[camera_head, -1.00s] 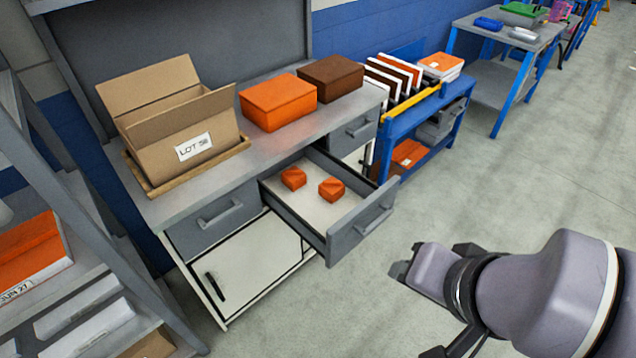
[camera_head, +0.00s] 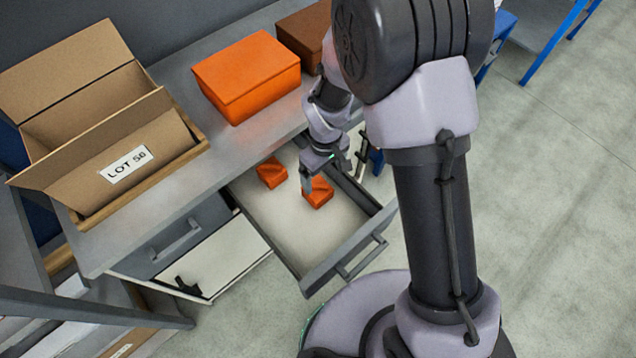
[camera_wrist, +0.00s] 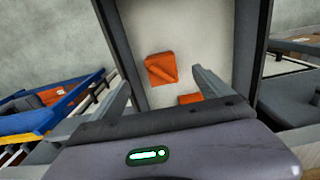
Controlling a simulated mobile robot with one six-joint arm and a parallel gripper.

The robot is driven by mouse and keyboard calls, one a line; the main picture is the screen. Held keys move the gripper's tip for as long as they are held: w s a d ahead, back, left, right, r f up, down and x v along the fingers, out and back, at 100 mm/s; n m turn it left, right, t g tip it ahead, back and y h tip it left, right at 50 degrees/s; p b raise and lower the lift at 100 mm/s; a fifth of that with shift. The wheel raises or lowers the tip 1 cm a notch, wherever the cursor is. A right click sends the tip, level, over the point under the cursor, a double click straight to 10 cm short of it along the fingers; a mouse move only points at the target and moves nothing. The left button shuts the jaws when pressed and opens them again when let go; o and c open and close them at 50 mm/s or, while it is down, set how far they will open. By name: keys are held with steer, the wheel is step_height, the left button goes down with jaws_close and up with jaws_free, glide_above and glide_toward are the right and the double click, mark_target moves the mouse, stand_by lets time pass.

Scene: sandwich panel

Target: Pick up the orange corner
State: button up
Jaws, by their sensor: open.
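Two orange corners lie in the open drawer. The nearer one (camera_head: 318,192) is close to my gripper (camera_head: 328,180), which hangs over the drawer with its fingers apart. The other corner (camera_head: 271,172) lies further left, clear of the fingers. In the wrist view, one orange corner (camera_wrist: 161,69) shows beyond and between the fingers of my gripper (camera_wrist: 160,80). The second corner (camera_wrist: 190,98) is mostly hidden behind the gripper body. Nothing is held.
The drawer (camera_head: 345,250) has raised walls around the corners. On the worktop (camera_head: 185,85) above stand an open cardboard box (camera_head: 90,150) marked LOT, an orange box (camera_head: 247,75) and a brown box (camera_head: 303,35). The drawer floor is otherwise bare.

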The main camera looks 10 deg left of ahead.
mark_target(322, 193)
step_height(322, 193, down, 8)
steer(key=shift+w+r+b, duration=0.15)
steer(key=shift+r+b, duration=0.1)
steer(key=shift+b, duration=0.85)
steer(key=f+b, duration=0.2)
steer(key=f, duration=0.3)
steer(key=shift+a+f+b, duration=0.1)
steer(key=shift+a+b, duration=0.1)
steer(key=shift+b, duration=0.2)
steer(key=c, duration=1.5)
